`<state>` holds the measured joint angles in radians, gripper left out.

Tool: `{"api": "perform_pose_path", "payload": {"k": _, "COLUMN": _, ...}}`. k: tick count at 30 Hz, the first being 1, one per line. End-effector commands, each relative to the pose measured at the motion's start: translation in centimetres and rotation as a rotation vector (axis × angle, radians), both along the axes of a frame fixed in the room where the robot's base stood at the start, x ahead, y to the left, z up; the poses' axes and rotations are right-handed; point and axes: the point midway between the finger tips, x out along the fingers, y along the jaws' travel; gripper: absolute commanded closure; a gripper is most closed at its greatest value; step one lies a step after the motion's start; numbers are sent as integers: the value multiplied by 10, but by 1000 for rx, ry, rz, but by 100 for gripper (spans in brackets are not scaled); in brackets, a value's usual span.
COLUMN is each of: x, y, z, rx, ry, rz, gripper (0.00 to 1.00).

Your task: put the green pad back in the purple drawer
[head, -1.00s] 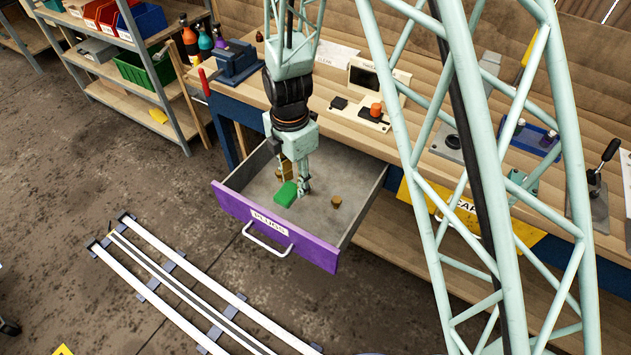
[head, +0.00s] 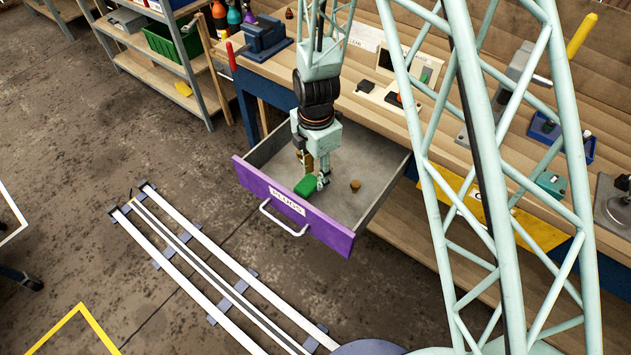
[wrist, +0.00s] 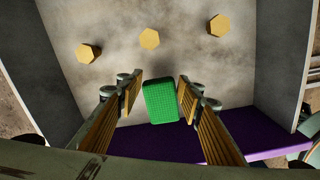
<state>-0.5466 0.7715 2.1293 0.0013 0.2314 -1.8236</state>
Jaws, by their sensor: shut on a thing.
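The green pad (head: 306,185) is between the fingers of my gripper (head: 320,181), low in the open purple drawer, close behind its front. The wrist view shows the pad (wrist: 160,102) between the two fingertips (wrist: 160,95), slightly turned. My gripper is shut on it. The purple drawer front (head: 325,228) has a "PLUGS" label and a white handle; it also shows in the wrist view (wrist: 268,146). I cannot tell whether the pad touches the grey drawer floor (wrist: 190,65).
Three hexagonal yellow-brown plugs (wrist: 149,38) stand on the drawer floor farther back; one (head: 355,185) shows clearly in the head view. The workbench (head: 365,112) with fixtures is behind the drawer. A white-railed track (head: 215,265) lies on the floor in front.

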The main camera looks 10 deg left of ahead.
Motion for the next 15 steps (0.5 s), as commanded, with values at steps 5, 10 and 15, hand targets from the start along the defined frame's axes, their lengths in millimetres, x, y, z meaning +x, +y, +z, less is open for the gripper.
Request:
{"api": "perform_pose_path", "payload": {"k": 5, "x": 0, "y": 0, "z": -1, "rx": 0, "ry": 0, "rz": 0, "gripper": 83}}
{"api": "perform_pose_path", "payload": {"k": 10, "x": 0, "y": 0, "z": -10, "rx": -1, "ry": 1, "rz": 0, "gripper": 83}}
{"api": "perform_pose_path", "payload": {"k": 15, "x": 0, "y": 0, "z": -25, "rx": -1, "ry": 1, "rz": 0, "gripper": 83}}
